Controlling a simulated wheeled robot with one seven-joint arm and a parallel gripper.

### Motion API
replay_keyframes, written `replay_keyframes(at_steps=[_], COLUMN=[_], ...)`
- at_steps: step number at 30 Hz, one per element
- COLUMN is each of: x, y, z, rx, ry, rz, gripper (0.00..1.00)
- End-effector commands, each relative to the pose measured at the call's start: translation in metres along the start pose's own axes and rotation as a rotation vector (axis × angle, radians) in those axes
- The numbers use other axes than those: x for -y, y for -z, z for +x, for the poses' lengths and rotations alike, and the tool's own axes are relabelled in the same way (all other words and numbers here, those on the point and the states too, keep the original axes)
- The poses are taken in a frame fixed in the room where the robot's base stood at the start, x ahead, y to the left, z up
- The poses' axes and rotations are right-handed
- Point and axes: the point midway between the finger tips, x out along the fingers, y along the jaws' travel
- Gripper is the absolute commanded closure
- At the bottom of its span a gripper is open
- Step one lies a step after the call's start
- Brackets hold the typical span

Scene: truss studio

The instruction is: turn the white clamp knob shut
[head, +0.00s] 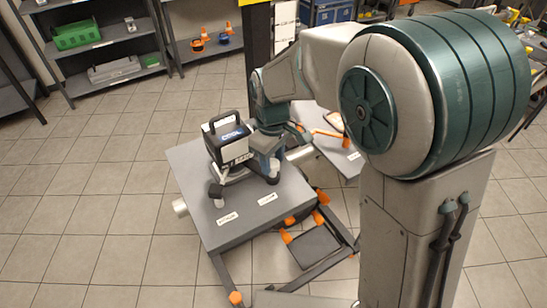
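A grey block-like bench top (240,212) stands in the middle of the head view, with two small white labels on it. A pale cylinder (180,207) juts from its left side, and another (300,153) shows at its far right side. I cannot tell for sure which pale part is the white clamp knob. My arm reaches down over the bench top, and my gripper (262,165) is at its far half, beside a black and white box with a handle (228,143). The fingers are too small and overlapped to read, and I cannot tell whether they touch anything.
A dark frame with orange feet (236,298) and a dark panel (313,247) lie at the front right of the bench. Shelves with a green bin (76,34) stand at the back left. The tiled floor at left is clear.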

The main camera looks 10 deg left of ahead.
Motion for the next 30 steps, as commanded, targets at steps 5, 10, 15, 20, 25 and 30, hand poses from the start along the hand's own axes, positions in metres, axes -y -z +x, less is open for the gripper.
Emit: replay_keyframes(at_steps=[5,10,15,20,25,30], x=[-0.0003,-0.0013,-0.0019,-0.0016,-0.0016,-0.0016], y=[0.0000,-0.0001,-0.0002,-0.0001,0.0000,0.0001], z=[-0.0003,0.0007,0.0004,-0.0005,-0.0009,-0.0010], rx=[-0.001,-0.002,-0.003,-0.002,-0.002,-0.002], ry=[-0.001,-0.001,-0.001,-0.002,-0.003,-0.003], rz=[0.001,-0.053,-0.182,-0.241,-0.245,-0.244], gripper=[1.00,1.00,1.00,1.00,1.00,0.45])
